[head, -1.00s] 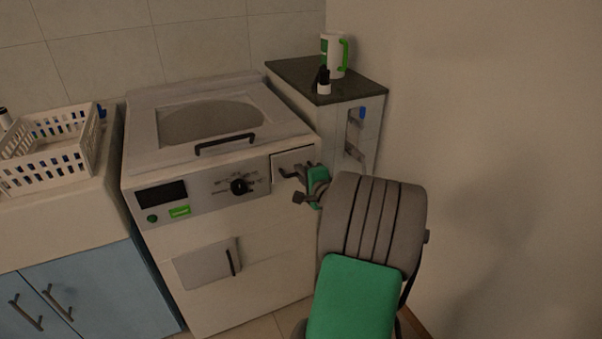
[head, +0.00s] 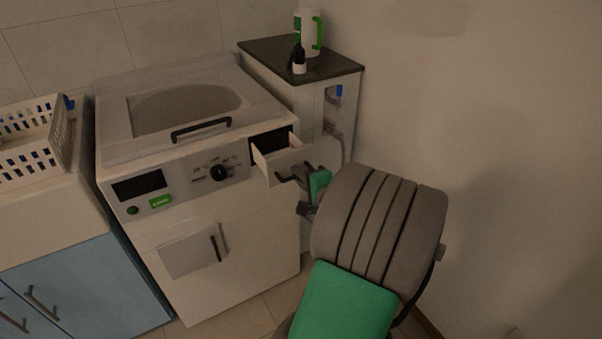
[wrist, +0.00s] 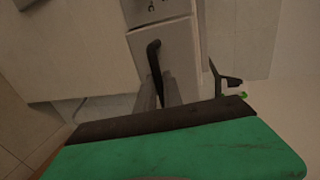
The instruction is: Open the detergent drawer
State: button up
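The washing machine (head: 240,262) stands in the middle of the head view. Its detergent drawer (head: 283,167) at the upper right of the front is pulled part way out, with a dark opening behind its front panel. My gripper (head: 300,186) is at the drawer's dark handle, in front of the panel. In the wrist view the drawer front (wrist: 181,48) fills the upper middle, and the dark handle (wrist: 153,58) runs down between the two grey fingers of my gripper (wrist: 158,92), which look closed on it. The exact contact is partly hidden.
A narrow cabinet (head: 258,46) with a dark top stands right of the machine, carrying a white and green jug (head: 309,35) and a small dark bottle (head: 298,62). A white basket (head: 28,155) is at the left. A bare wall is close on the right.

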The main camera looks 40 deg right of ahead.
jog(key=o, duration=0.4)
jog(key=p+v, duration=0.1)
jog(key=v, duration=0.6)
jog(key=shift+s+a, duration=0.1)
jog(key=shift+s, duration=0.3)
jog(key=w+a+r+n+g+y+p, duration=0.1)
jog(key=w+a+n+g+y+p, duration=0.3)
jog(key=a, duration=0.4)
jog(key=w+a+r+n+g+y+p, duration=0.1)
jog(key=a+n+g+y+p, duration=0.1)
jog(key=a+n+p, duration=0.4)
jog(key=s+a+r+n+g+h+p, duration=0.1)
jog(key=s+a+r+n+g+p, duration=0.1)
jog(key=a+r+n, duration=0.1)
jog(key=s+a+r+n+g+h+p, duration=0.1)
jog(key=s+a+r+n+g+p, duration=0.1)
jog(key=a, duration=0.4)
jog(key=s+a+r+n+g+p, duration=0.2)
jog(key=s+a+r+n, duration=0.1)
jog(key=a+r+n, duration=0.2)
jog(key=shift+s+a+r+n+h, duration=0.1)
jog(key=shift+s+r+n+h, duration=0.1)
jog(key=shift+r, duration=0.2)
jog(key=shift+s+a+r+n+h, duration=0.1)
jog(key=shift+r+h, duration=0.1)
jog(key=shift+r, duration=0.15)
